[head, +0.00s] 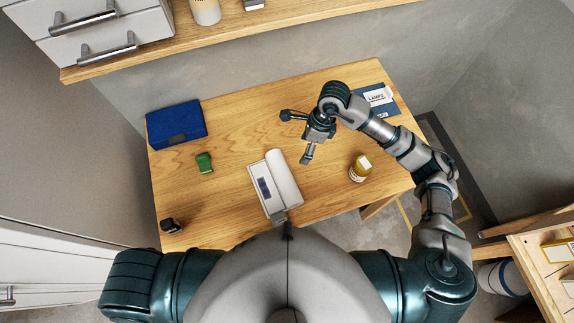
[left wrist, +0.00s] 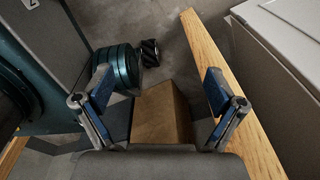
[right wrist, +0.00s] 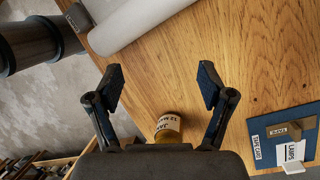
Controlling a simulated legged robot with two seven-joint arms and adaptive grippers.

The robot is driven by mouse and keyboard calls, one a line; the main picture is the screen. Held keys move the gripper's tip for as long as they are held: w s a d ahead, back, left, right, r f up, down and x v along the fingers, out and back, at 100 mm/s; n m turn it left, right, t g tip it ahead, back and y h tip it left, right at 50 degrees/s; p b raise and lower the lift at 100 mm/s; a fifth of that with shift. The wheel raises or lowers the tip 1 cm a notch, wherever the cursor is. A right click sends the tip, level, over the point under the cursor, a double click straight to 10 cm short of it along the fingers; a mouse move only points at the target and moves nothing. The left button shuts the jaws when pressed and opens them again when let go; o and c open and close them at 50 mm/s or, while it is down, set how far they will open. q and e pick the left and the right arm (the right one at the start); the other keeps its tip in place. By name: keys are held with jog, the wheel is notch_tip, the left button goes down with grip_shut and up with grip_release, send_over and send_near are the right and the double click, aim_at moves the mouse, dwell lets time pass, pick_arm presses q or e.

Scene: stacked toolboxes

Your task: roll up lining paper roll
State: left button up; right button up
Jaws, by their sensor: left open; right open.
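The white lining paper roll (head: 284,177) lies on the wooden table in front of me. A flat sheet with a dark patch (head: 262,188) extends along its left side. The roll also shows at the top of the right wrist view (right wrist: 135,22). My right gripper (head: 296,138) is open and empty, above the table just beyond the roll's far end. In the right wrist view its fingers (right wrist: 160,74) are spread over bare wood, apart from the roll. My left gripper (left wrist: 157,75) is open and empty, with no paper between its fingers; it is hidden in the head view.
A yellow jar (head: 359,170) stands right of the roll. A blue box (head: 176,123), a green object (head: 204,163) and a small dark object (head: 172,226) are on the left. A blue board with labels (head: 378,99) lies at the back right. A shelf (head: 235,32) overhangs the back.

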aim_at(281, 169)
jog(key=s+a+r+m+t+h, duration=0.2)
jog(key=s+a+r+m+h, duration=0.15)
jog(key=a+m, duration=0.65)
jog(key=d+f, duration=0.1)
jog(key=f, duration=0.3)
jog(key=d+f+m, duration=0.1)
jog(key=f, duration=0.3)
jog(key=d+f+m, duration=0.1)
jog(key=f, duration=0.2)
jog(key=shift+w+d+f+y, duration=0.15)
jog(key=shift+w+f+y, duration=0.1)
jog(key=shift+f, duration=0.15)
jog(key=f, duration=0.3)
jog(key=shift+a+f, duration=0.15)
jog(key=shift+a, duration=0.2)
jog(key=shift+a+f, duration=0.15)
jog(key=shift+f, duration=0.15)
pick_arm(q)
jog(key=shift+d+f, duration=0.15)
jog(key=shift+d, duration=0.4)
pick_arm(e)
jog(key=shift+d, duration=0.2)
